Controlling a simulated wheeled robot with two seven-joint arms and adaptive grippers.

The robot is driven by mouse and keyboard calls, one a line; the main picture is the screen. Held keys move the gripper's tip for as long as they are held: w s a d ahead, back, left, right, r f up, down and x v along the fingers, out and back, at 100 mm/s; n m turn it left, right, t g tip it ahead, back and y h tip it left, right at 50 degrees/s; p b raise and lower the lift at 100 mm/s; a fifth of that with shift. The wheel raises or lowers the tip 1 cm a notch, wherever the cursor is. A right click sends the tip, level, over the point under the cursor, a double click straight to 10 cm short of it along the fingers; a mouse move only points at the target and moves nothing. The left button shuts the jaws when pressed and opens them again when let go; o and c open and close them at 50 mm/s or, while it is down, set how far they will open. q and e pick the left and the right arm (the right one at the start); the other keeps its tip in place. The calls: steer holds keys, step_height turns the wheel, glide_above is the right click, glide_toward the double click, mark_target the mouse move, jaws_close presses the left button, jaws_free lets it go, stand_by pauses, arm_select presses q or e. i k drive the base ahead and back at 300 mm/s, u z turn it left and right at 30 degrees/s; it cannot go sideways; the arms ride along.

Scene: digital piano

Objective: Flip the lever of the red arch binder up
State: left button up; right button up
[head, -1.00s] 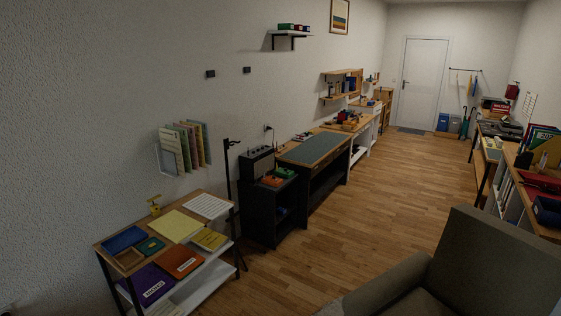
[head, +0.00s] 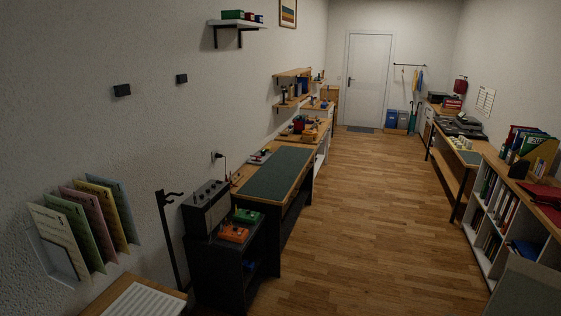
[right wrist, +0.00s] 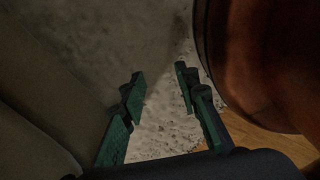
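A red flat item (head: 543,193), possibly the red arch binder, lies on top of the low bookcase at the right edge of the head view. It is partly cut off by the frame edge, and no lever can be made out on it. My right gripper (right wrist: 160,73) shows in the right wrist view with its two green-padded fingers apart and nothing between them. My left gripper is not in view.
The low bookcase (head: 473,207) stands on the right, with a chair back (head: 525,290) in front of it. A wooden floor aisle (head: 365,210) runs clear to the white door (head: 368,80). A dark cabinet (head: 215,260) and workbenches line the left wall.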

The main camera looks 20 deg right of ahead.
mark_target(555, 215)
steer(key=z, duration=0.35)
steer(key=i, duration=2.2)
steer(key=z, duration=1.35)
steer(key=i, duration=1.85)
steer(key=z, duration=1.3)
steer(key=i, duration=0.5)
steer(key=z, duration=0.15)
